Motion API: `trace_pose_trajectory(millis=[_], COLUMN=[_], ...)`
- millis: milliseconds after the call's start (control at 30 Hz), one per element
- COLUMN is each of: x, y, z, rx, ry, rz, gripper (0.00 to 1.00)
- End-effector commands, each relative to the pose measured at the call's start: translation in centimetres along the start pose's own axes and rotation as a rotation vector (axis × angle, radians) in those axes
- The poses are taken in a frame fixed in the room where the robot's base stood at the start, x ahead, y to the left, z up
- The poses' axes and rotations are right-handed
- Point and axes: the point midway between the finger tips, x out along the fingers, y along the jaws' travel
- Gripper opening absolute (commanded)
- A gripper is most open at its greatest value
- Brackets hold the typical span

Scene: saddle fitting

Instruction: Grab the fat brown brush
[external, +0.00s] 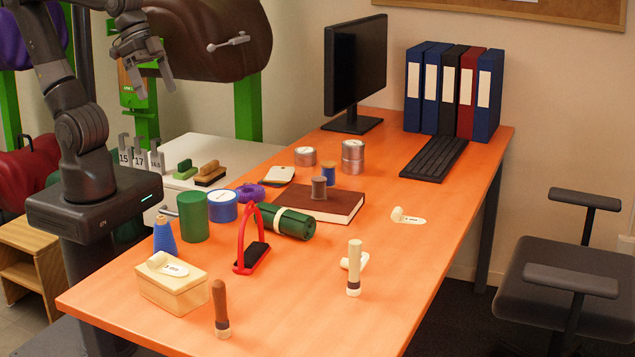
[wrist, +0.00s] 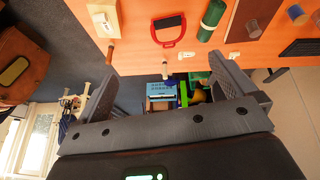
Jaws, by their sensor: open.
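A brush with a brown handle (external: 219,297) stands upright near the front edge of the orange desk, beside a wooden box. It also shows small in the wrist view (wrist: 110,50). A shorter block brush with a brown back (external: 210,171) lies on the white cabinet beside a green one. I cannot tell for certain which is the fat brown brush. My gripper (external: 155,90) is raised high at the upper left, well apart from both. In the wrist view its two fingers (wrist: 164,72) are spread, with nothing between them.
A monitor (external: 355,65) and binders are at the back. The desk's front right part is clear. A chair (external: 570,285) stands at right.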

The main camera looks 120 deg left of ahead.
Motion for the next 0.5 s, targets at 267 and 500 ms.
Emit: trace_pose_trajectory(millis=[267, 500], x=[0.1, 0.1], y=[-1.6, -1.7], z=[3.6, 3.8], rx=[0.154, 0.166], ry=[0.050, 0.051], rz=[-0.028, -0.031], gripper=[1.00, 0.90])
